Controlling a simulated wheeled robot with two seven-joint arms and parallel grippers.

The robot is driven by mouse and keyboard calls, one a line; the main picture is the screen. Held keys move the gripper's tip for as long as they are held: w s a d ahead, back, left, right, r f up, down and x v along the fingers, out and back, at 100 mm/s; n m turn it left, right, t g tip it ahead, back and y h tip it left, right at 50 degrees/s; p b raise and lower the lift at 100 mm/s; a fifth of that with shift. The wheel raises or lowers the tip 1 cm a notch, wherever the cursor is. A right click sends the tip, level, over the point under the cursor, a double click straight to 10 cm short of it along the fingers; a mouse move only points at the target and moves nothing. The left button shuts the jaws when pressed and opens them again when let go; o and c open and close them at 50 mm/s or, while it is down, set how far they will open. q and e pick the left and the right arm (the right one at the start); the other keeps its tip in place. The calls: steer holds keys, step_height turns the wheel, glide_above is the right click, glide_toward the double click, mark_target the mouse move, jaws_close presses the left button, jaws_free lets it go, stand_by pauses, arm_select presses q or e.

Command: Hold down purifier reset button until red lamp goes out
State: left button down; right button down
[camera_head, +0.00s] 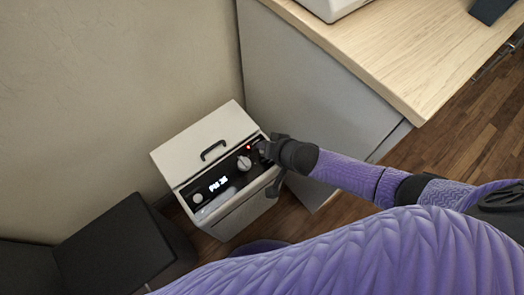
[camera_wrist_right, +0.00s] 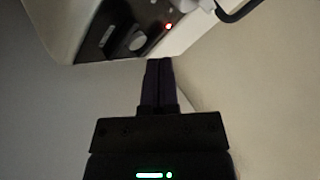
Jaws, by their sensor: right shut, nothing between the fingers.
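The white air purifier (camera_head: 203,137) stands on the floor against the wall, with a dark control panel (camera_head: 228,184) on its sloped front. Its red lamp (camera_head: 248,147) is lit near the panel's upper right end, and it glows in the right wrist view (camera_wrist_right: 169,26) too. My right gripper (camera_head: 264,149) is shut and empty at that end of the panel, beside the lamp. The wrist view shows its closed fingers (camera_wrist_right: 160,72) pointing at the panel's edge; whether they touch is unclear. I cannot pick out the reset button; the gripper may hide it. My left gripper is out of view.
A pale dial (camera_head: 244,163), a lit display (camera_head: 218,184) and a round control (camera_head: 197,198) are on the panel. A black handle (camera_head: 213,150) is on the lid. A wood-topped cabinet (camera_head: 385,45) stands close right; a dark box (camera_head: 115,245) is at lower left.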

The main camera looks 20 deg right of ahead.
steer(key=shift+f, duration=0.15)
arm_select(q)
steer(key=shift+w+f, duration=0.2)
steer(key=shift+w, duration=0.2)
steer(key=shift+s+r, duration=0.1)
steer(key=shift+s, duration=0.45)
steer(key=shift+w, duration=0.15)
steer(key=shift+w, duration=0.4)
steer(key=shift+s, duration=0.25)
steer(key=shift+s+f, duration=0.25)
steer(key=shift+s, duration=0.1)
arm_select(e)
steer(key=shift+f, duration=0.45)
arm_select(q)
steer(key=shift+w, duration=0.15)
